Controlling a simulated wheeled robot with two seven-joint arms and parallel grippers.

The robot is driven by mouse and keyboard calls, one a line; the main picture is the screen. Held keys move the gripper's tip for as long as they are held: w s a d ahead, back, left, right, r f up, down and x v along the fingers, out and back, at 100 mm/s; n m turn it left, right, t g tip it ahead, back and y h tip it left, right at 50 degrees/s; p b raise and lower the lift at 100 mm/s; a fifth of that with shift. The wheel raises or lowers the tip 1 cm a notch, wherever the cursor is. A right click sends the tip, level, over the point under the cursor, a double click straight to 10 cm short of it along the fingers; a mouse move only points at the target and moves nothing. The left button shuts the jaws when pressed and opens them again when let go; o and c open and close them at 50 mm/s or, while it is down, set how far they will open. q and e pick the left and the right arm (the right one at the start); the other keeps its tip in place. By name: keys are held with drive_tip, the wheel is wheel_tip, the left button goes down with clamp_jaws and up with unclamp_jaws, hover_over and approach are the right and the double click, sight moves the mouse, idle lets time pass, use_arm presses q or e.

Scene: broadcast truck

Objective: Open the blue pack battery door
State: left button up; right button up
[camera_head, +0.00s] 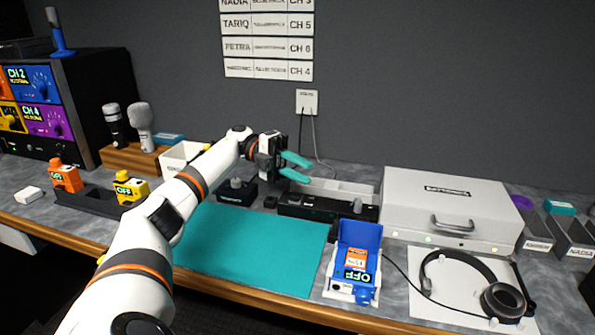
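The blue pack (342,288) sits in a pale stand on the counter, right of the teal mat. Its lower face has a dark display reading OFF, with an orange patch above it. A blue panel (361,233) rises at its back; I cannot tell whether this is the battery door or how far it is open. My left gripper (297,167) has teal fingers spread apart with nothing between them. It is behind and to the left of the blue pack, above the back of the counter, not touching the pack. My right gripper is not in view.
The teal mat (250,248) is clear. A white case (450,205) stands behind right of the pack, headphones (503,300) lie on a white sheet to the right. Orange (66,178) and yellow (130,188) packs stand at left. A dark dock (315,207) is behind the mat.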

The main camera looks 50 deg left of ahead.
use_arm(q)
drive_tip(key=shift+a+f, duration=0.2)
drive_tip(key=shift+a, duration=0.1)
drive_tip(key=shift+s+f, duration=0.1)
idle(0.4)
